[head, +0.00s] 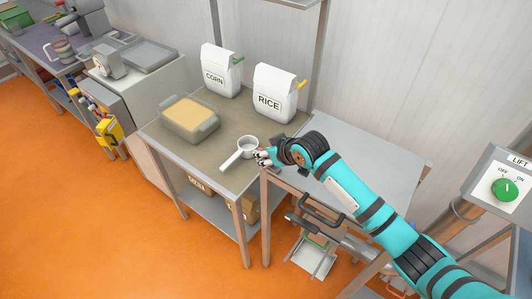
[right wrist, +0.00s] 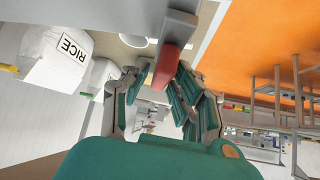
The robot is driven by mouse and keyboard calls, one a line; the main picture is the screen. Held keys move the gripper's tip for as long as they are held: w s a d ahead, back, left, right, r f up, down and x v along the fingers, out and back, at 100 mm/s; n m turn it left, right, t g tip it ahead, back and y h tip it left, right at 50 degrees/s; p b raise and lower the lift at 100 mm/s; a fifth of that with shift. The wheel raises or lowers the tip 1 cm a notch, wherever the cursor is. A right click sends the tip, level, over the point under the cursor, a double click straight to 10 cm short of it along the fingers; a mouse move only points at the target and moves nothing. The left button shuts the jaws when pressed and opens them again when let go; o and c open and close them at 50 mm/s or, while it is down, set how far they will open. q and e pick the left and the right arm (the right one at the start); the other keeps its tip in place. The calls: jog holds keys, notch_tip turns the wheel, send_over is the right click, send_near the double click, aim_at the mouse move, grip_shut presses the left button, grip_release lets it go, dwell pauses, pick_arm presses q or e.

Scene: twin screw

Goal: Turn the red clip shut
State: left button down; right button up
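The red clip (right wrist: 166,68) shows in the right wrist view as a red end piece on a grey bar (right wrist: 182,24). I cannot make it out in the head view, where my arm may hide it. My right gripper (right wrist: 163,80) is open, with one green-padded finger on each side of the red clip. I cannot tell whether either finger touches it. In the head view my right gripper (head: 264,157) is by the front right corner of the worktable, beside a white scoop. My left gripper is not in view.
The white scoop (head: 246,144) lies on the worktable (head: 222,118). A tray of yellow grain (head: 188,112), a CORN bag (head: 220,72) and a RICE bag (head: 273,92) stand behind. A lift box with a green knob (head: 504,189) is at right. Orange floor is clear at left.

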grip_shut()
jog(key=shift+w+d+f+n+g+y+b, duration=0.1)
jog(key=shift+n+g+y+b, duration=0.55)
jog(key=shift+n, duration=0.45)
jog(key=shift+n+g+b, duration=0.25)
jog(key=shift+n+b, duration=0.05)
jog(key=shift+n, duration=0.2)
jog(key=shift+o, duration=1.8)
grip_release()
jog(key=shift+y, duration=0.25)
